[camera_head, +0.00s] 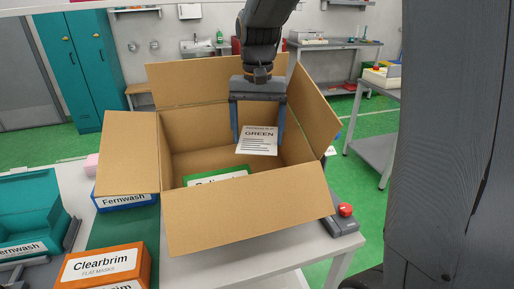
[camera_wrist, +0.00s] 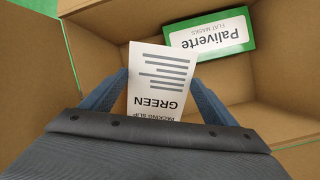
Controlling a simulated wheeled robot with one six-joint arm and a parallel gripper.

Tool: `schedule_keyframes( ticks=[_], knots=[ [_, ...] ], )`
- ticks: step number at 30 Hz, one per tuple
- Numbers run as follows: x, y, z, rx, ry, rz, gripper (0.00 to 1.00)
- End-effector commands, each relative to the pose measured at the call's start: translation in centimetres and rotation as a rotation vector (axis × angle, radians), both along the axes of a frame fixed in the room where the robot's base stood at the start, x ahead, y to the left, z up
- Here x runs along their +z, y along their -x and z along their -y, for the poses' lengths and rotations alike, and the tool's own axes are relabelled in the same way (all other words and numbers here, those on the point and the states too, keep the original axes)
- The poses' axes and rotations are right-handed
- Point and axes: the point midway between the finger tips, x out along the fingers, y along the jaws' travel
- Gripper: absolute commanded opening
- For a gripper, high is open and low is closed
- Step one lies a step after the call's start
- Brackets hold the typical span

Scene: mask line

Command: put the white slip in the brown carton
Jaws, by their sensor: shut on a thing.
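The white slip (camera_head: 258,141), printed "GREEN", is held between the fingers of my gripper (camera_head: 259,126). It also shows in the wrist view (camera_wrist: 158,85), between the two blue fingers (camera_wrist: 158,92). The brown carton (camera_head: 218,214) stands on a light table with its flaps spread open. My gripper is over the carton's opening, and the slip hangs in front of the back inner wall. A green and white Paliverte box (camera_wrist: 209,40) lies inside on the carton's floor. The front flap hides part of it in the head view.
An orange Clearbrim box (camera_head: 104,268) and a blue Fernwash box (camera_head: 125,198) are left of the carton. A teal holder (camera_head: 30,205) is at the far left. A grey control box with a red button (camera_head: 345,210) sits at the table's right edge.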

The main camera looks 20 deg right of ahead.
Motion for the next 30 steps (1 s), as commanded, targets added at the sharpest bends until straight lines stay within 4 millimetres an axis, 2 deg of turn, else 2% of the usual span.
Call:
schedule_keyframes(
  ticks=[3,11,15,19,30],
  knots=[
    [-1.7,0.0,0.0,0.0,0.0,-0.002,0.6],
    [-3.5,0.1,0.0,0.0,0.0,-0.002,0.6],
    [-5.5,0.1,0.0,0.0,0.0,-0.003,0.6],
    [-5.9,-0.7,0.0,0.0,0.0,0.0,0.6],
    [-6.3,-0.8,0.0,0.0,0.0,0.0,0.6]
  ],
)
